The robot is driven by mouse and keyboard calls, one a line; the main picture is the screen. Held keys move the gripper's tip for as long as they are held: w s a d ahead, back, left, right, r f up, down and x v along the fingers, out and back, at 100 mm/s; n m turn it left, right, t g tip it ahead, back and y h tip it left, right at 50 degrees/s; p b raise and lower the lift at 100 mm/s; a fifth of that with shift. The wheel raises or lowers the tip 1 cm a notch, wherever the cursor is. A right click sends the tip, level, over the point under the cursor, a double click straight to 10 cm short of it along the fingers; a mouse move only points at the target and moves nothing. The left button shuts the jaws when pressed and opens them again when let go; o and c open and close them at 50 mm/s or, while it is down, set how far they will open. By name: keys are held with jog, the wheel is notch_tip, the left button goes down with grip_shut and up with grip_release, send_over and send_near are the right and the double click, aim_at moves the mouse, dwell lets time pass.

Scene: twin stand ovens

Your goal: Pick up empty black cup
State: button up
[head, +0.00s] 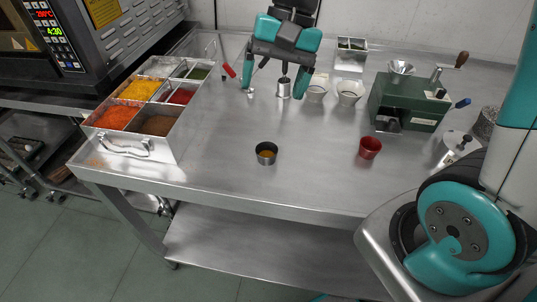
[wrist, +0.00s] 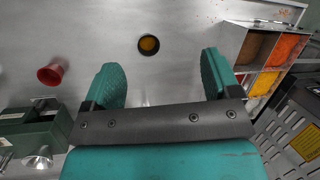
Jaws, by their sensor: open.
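A small black cup (head: 266,153) stands upright near the front middle of the steel table. In the wrist view the black cup (wrist: 148,45) lies just beyond and between my fingertips, apart from both. My gripper (head: 272,93) is open and empty above the back of the table, farther back than the cup. Its two teal fingers are spread wide in the wrist view (wrist: 161,65).
A red cup (head: 370,148) stands right of the black cup. A tray of coloured spices (head: 150,147) sits at left. A green grinder (head: 408,103), two pale cups (head: 333,91) and a steel cup (head: 284,88) stand farther back. The table around the black cup is clear.

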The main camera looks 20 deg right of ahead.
jog(key=w+d+f+m+g, duration=0.1)
jog(key=w+d+f+m, duration=0.5)
jog(key=w+m, duration=0.1)
jog(key=b, duration=0.1)
send_over(267, 150)
jog(key=s, duration=0.1)
jog(key=shift+m, duration=0.3)
jog(key=f, duration=0.7)
jog(key=d+f, duration=0.1)
jog(key=f, duration=0.2)
jog(key=shift+f, duration=0.15)
jog(key=shift+w+x, duration=0.1)
jog(key=shift+x, duration=1.35)
jog(key=shift+w+x, duration=0.15)
jog(key=shift+x, duration=1.3)
jog(key=c, duration=1)
